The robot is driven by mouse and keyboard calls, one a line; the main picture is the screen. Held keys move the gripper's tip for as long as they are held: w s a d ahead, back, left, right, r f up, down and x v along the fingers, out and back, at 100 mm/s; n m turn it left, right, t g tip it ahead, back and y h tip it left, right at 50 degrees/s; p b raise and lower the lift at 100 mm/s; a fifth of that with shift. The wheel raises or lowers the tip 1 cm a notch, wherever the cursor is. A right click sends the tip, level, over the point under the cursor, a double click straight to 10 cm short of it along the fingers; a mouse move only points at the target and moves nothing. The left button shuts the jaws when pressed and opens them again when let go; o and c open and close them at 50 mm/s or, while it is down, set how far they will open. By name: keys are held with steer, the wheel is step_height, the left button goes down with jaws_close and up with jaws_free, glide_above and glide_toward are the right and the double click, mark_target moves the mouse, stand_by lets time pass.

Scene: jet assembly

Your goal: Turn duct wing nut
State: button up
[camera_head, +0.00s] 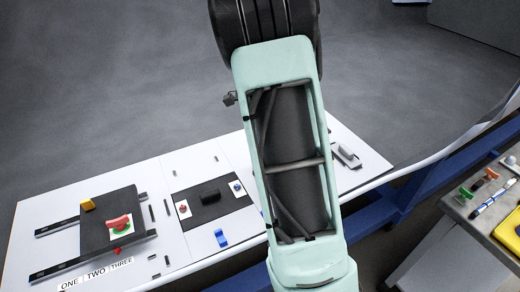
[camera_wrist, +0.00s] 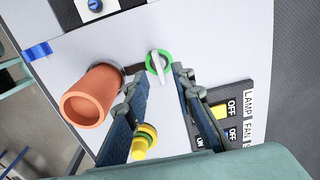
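In the wrist view, a thin white wing-shaped handle (camera_wrist: 157,63) stands on a green ring (camera_wrist: 165,54) on the white panel; it looks like the wing nut. The orange duct (camera_wrist: 87,108), an open-ended cylinder, is left of it, with a dark band at its far end. My gripper (camera_wrist: 160,71) is open, its two dark blue fingers apart and pointing at the white handle. The handle appears between or just beyond the fingertips; I cannot tell how deep, and no contact is visible. In the head view my arm hides the gripper, the wing nut and the duct.
A yellow knob (camera_wrist: 145,141) sits below, partly behind the left finger. A switch panel (camera_wrist: 235,95) marked LAMP and FAN is close to the right finger. In the head view, the white board (camera_head: 60,210) carries a red handle (camera_head: 119,221); a side table (camera_head: 460,209) is at right.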

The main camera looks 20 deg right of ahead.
step_height(320, 180, up, 9)
stand_by(0.3)
steer(key=shift+w, duration=0.1)
